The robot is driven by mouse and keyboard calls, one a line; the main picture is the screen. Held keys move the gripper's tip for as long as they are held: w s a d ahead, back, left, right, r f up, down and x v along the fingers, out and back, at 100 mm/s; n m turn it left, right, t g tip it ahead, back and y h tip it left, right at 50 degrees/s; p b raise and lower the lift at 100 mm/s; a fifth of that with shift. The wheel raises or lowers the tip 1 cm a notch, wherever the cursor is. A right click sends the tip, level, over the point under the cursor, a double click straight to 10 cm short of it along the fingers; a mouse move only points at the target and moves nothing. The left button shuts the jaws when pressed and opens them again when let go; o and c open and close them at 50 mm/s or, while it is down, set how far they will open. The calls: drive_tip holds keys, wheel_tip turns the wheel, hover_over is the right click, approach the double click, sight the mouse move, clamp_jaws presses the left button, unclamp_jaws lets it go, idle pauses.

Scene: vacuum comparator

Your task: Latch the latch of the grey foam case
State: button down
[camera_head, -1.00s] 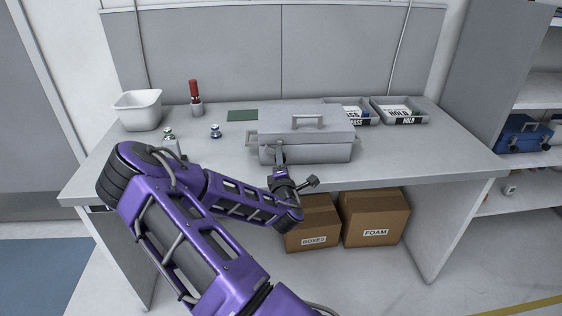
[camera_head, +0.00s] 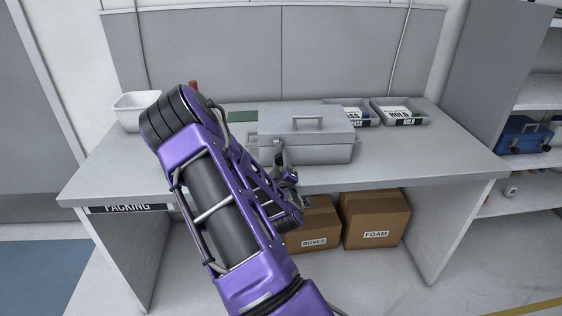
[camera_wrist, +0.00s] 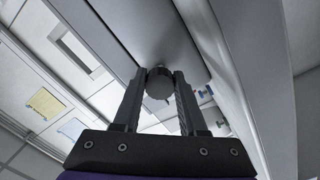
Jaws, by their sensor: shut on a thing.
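The grey foam case (camera_head: 325,152) stands on the bench near its front edge with its lid down and its handle (camera_head: 308,123) on top. My gripper (camera_head: 279,150) is at the left part of the case's front face. In the wrist view my gripper's fingers (camera_wrist: 159,76) are closed on a dark rounded piece (camera_wrist: 160,88), which looks like the latch, against the grey case wall (camera_wrist: 140,30). My gripper and arm hide the latch in the head view, so whether it is engaged cannot be told.
Two labelled grey trays (camera_head: 409,121) stand right of the case. Cardboard boxes (camera_head: 376,219) sit below the bench. The bench's right end is clear.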

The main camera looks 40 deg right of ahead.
drive_tip(key=shift+m, duration=1.1)
drive_tip(key=shift+c, duration=2.2)
unclamp_jaws()
drive_tip(key=p+v, duration=0.7)
drive_tip(key=v, duration=1)
drive_tip(key=shift+s, duration=0.2)
